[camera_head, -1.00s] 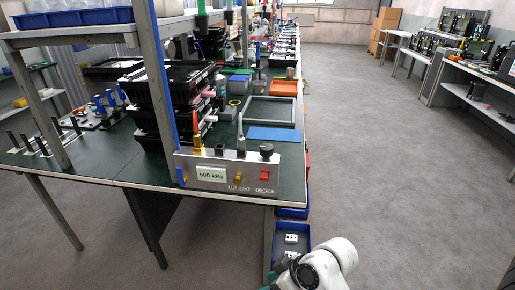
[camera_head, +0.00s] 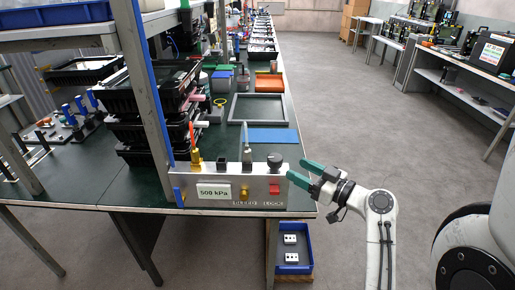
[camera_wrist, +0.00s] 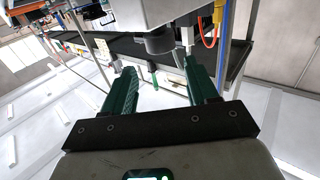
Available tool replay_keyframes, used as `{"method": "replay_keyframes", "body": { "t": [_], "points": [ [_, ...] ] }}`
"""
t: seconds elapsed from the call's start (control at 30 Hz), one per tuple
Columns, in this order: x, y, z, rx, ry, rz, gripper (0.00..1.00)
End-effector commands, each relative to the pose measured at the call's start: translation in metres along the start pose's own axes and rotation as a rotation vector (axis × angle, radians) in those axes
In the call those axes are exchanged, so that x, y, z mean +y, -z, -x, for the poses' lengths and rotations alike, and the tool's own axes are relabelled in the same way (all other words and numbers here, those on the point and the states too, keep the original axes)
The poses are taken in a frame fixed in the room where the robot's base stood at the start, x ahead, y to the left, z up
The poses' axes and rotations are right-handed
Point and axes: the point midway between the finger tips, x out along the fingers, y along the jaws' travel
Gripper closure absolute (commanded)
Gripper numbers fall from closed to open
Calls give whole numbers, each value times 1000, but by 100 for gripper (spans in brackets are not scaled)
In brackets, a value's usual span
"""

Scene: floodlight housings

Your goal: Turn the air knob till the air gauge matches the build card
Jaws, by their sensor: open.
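In the wrist view a dark cylinder, likely this knob (camera_wrist: 159,45), lies beyond the fingertips, under the grey box. My gripper (camera_head: 299,171) is open and empty, just right of the box and apart from the knob; its green fingers also show in the wrist view (camera_wrist: 159,66). I cannot make out a gauge reading.
The box also carries a brass knob (camera_head: 243,193), a red button (camera_head: 274,189), and brass and grey nozzle-like fittings on top. A blue mat (camera_head: 273,136) and grey tray (camera_head: 257,108) lie behind. The aisle at right is clear.

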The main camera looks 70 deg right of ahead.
Motion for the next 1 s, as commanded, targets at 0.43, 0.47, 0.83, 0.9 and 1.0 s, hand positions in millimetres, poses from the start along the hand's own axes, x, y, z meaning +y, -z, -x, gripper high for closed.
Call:
{"method": "replay_keyframes", "body": {
  "t": [0.43, 0.47, 0.83, 0.9, 1.0],
  "points": [
    [-1, 3, -65, 2, 4, -1, 42],
    [0, 3, -70, 1, 3, -1, 42],
    [-1, 1, -106, 1, 2, -1, 42],
    [-1, 0, -108, 1, 2, -1, 42],
    [-1, 0, -108, 0, 1, -1, 42]
  ]
}}
